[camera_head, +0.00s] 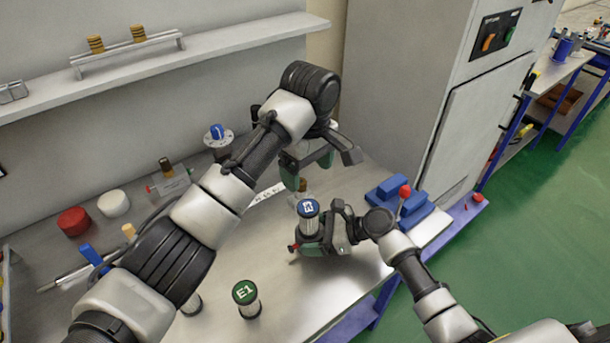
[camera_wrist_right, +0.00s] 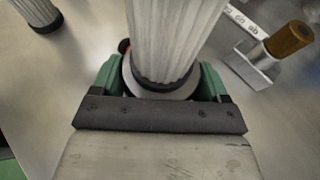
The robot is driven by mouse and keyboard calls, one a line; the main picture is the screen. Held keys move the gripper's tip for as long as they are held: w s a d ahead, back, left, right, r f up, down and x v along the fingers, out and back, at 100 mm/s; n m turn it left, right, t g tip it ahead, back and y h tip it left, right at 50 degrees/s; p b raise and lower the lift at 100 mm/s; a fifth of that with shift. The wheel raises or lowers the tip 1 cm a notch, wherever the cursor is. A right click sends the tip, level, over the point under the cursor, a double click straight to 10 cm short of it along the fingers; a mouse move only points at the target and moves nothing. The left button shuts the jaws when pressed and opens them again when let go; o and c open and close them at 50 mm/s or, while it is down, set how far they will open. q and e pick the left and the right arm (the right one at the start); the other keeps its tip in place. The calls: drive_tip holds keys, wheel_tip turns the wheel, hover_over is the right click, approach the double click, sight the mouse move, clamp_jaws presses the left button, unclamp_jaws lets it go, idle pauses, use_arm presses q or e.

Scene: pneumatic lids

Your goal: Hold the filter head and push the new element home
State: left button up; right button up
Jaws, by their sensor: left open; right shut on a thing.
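A pleated pale element with a blue cap (camera_head: 308,208) stands in my right gripper's area; in the right wrist view its pleated body (camera_wrist_right: 170,40) ends in a dark rim. That rim sits in a pale ring, which looks like the filter head (camera_wrist_right: 130,85), between the green fingers. How deep it sits is unclear. My right gripper (camera_head: 318,240) is shut around the ring, also in the right wrist view (camera_wrist_right: 160,85). My left gripper (camera_head: 307,172) is open above and just behind the blue cap, apart from it; its wrist hides the bench behind.
A green-capped element marked E1 (camera_head: 246,293) stands on the bench at the front. Blue blocks (camera_head: 402,195) lie right of my right gripper. A red disc (camera_head: 74,222) and white disc (camera_head: 114,204) lie at left. A brown-topped fitting (camera_wrist_right: 288,40) stands beyond the element.

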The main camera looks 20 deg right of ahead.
drive_tip(key=shift+s+f, duration=0.25)
drive_tip(key=shift+f, duration=0.15)
drive_tip(key=o, duration=0.8)
drive_tip(key=shift+a, duration=0.1)
drive_tip(key=shift+o, duration=1.4)
drive_tip(key=shift+w+r, duration=0.15)
drive_tip(key=shift+w, duration=0.1)
